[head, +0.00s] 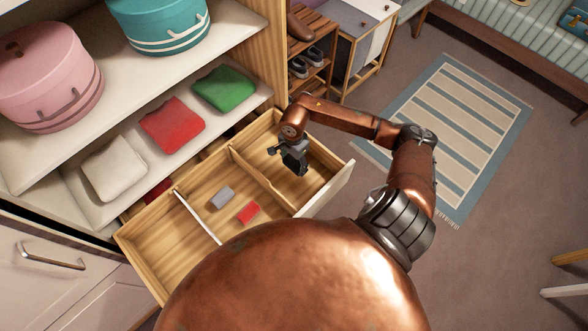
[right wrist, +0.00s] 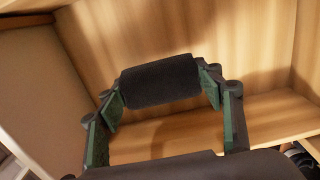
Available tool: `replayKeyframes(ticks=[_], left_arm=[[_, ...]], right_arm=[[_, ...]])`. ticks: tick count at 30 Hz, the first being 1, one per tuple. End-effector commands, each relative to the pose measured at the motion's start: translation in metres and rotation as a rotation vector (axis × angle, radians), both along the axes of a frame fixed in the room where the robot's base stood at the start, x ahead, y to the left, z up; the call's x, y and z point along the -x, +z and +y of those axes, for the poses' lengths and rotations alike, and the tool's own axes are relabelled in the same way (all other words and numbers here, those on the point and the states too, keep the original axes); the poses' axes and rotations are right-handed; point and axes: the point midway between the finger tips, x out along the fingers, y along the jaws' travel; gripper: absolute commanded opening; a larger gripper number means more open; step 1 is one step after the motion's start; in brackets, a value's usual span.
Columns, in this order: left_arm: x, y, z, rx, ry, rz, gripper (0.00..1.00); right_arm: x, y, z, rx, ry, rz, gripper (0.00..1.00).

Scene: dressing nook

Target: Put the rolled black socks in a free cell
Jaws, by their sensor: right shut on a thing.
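The rolled black socks (right wrist: 160,80) show in the right wrist view as a dark roll between the two green-padded fingers of my right gripper (right wrist: 162,92). The gripper is shut on them. In the head view my right gripper (head: 294,160) is over the right cell of the open wooden drawer (head: 133,247); the socks are hard to make out there. In the wrist view, bare wooden walls and floor lie around the socks. I cannot tell whether they touch the floor. The middle cell holds a grey roll (head: 221,197) and a red roll (head: 248,212). The left cell's visible part is empty. My left gripper is out of view.
Thin dividers (head: 197,217) separate the drawer cells. Above the drawer, a shelf holds folded white (head: 115,170), red (head: 172,124) and green (head: 224,88) cloths. Pink (head: 45,75) and teal (head: 160,22) round boxes stand higher. A striped rug (head: 455,130) lies right.

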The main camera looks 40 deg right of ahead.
Motion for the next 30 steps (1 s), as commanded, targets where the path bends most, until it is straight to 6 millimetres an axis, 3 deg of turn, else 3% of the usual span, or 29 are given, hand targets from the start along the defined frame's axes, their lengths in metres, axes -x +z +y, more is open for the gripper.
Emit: replayKeyframes(ticks=[14,26,27,30], left_arm=[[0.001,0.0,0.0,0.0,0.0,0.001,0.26],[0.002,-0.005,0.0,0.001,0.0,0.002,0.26],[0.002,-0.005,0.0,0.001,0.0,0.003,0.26],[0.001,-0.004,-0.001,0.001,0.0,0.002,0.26]], right_arm=[[0.001,-0.051,0.001,-0.002,0.001,0.001,0.39],[0.0,-0.057,0.0,0.0,0.004,0.0,0.39],[0.0,-0.058,0.0,0.0,0.004,0.0,0.61],[0.0,-0.056,0.0,0.0,0.003,0.0,0.68]])
